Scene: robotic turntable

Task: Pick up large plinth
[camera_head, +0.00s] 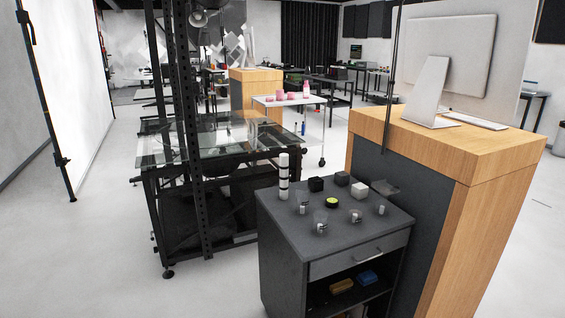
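The dark grey cabinet (336,240) in the foreground holds several small items on its top. A tall white cylinder with dark bands (284,170) stands upright at its back left corner. A black block (316,185), a dark grey block (342,179) and a pale block (359,190) stand near the back. Several small clear and white pieces (321,224) stand towards the front. I cannot tell which of these is the large plinth. Neither of my grippers is in view.
A wooden-topped counter (470,150) with a monitor (428,92) stands close on the right of the cabinet. A glass-topped black frame table (200,145) stands behind left. A white trolley (290,101) is farther back.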

